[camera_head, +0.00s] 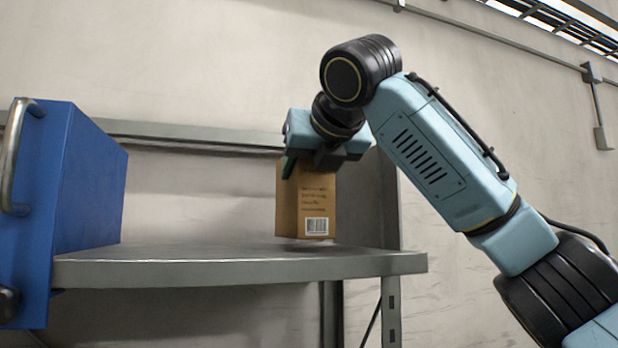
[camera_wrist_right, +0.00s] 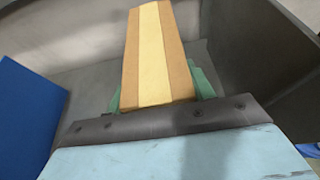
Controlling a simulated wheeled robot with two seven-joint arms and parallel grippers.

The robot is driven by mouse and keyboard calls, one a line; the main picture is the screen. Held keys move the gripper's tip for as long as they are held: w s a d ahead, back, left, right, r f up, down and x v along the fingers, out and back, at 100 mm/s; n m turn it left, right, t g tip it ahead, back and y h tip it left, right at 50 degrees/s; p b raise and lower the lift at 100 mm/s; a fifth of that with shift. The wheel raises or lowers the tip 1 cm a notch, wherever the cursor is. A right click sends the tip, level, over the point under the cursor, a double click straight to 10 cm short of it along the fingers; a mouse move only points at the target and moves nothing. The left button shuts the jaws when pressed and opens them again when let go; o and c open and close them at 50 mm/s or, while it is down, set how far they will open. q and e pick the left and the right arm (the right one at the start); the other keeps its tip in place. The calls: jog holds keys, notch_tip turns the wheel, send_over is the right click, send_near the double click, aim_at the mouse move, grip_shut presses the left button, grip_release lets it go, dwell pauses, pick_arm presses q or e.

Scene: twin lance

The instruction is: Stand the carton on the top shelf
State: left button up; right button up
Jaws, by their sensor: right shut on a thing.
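The carton (camera_head: 307,205) is a brown box with printed lines and a white barcode label, upright at the right part of the grey metal top shelf (camera_head: 240,270). Its base is at the shelf surface; I cannot tell whether it touches or hangs just above. My right gripper (camera_head: 314,165) is shut on the carton's upper end from above. In the right wrist view the carton (camera_wrist_right: 152,55) shows a yellow tape stripe, between the green fingers of my right gripper (camera_wrist_right: 158,90). My left gripper is not in view.
A blue box-like unit (camera_head: 75,190) with metal handles stands at the left end of the shelf; it also shows in the right wrist view (camera_wrist_right: 28,115). A shelf post (camera_head: 390,315) is at the right. The shelf between the blue unit and the carton is clear.

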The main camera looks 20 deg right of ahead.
jog(key=shift+d+f, duration=0.1)
jog(key=shift+f, duration=0.6)
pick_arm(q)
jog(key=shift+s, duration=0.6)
pick_arm(e)
jog(key=shift+f, duration=0.1)
jog(key=o, duration=1.2)
jog(key=shift+f, duration=0.1)
jog(key=shift+s+r, duration=0.15)
jog(key=shift+r, duration=0.05)
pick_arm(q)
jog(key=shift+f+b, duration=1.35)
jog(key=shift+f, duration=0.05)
pick_arm(e)
jog(key=v, duration=1.1)
jog(key=shift+s+r, duration=0.2)
jog(key=shift+s, duration=0.1)
